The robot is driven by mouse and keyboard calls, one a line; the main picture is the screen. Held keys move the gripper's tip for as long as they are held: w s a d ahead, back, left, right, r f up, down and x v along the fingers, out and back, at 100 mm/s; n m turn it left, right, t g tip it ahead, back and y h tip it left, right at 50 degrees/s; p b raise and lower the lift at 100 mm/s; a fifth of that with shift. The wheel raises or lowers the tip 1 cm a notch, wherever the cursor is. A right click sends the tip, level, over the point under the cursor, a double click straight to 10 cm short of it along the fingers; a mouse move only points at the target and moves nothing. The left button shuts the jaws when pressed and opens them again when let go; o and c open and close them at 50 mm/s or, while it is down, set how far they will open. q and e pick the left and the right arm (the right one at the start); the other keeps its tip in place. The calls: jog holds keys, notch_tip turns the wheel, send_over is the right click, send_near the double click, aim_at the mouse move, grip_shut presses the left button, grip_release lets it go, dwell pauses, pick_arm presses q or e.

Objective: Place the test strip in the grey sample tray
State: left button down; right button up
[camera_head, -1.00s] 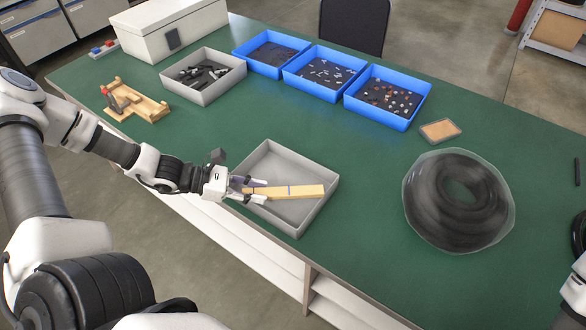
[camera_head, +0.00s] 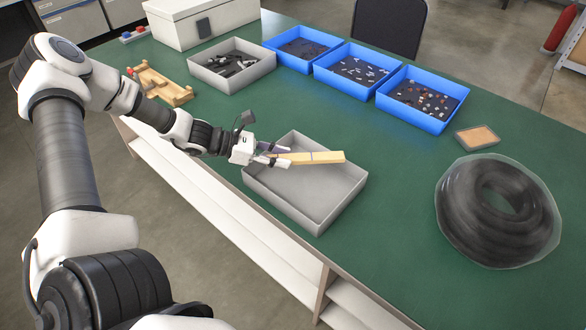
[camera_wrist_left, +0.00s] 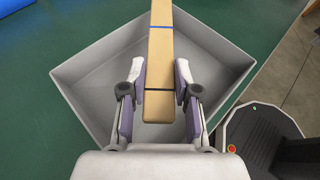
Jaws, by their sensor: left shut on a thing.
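The test strip (camera_head: 318,157) is a long flat tan bar with thin dark lines across it. My left gripper (camera_head: 277,155) is shut on its near end and holds it over the grey sample tray (camera_head: 336,217). In the left wrist view the strip (camera_wrist_left: 159,65) runs away from between the fingers (camera_wrist_left: 162,92), above the tray floor (camera_wrist_left: 110,75). The strip's far end is cut off by that view's top edge. In the head view the tray looks empty, and the strip appears above it, not resting on its floor. My right gripper is not in view.
A grey bin of dark parts (camera_head: 243,78) and several blue bins (camera_head: 448,121) stand at the back. A wooden fixture (camera_head: 168,88) is at the left. A wrapped black cable coil (camera_head: 497,212) and a small tan-topped tray (camera_head: 477,138) are at the right. Green table lies bare between.

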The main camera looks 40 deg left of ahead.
pick_arm(q)
jog(key=w+f, duration=0.3)
jog(key=w, duration=0.1)
jog(key=shift+w+d+f, duration=0.15)
jog(key=shift+w+f, duration=0.2)
jog(key=shift+f+b, duration=0.3)
jog(key=shift+b, duration=0.3)
jog(key=c, duration=0.8)
grip_release()
jog(key=shift+c, duration=0.2)
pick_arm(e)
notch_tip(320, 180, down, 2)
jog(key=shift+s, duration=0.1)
pick_arm(q)
jog(key=shift+r, duration=0.1)
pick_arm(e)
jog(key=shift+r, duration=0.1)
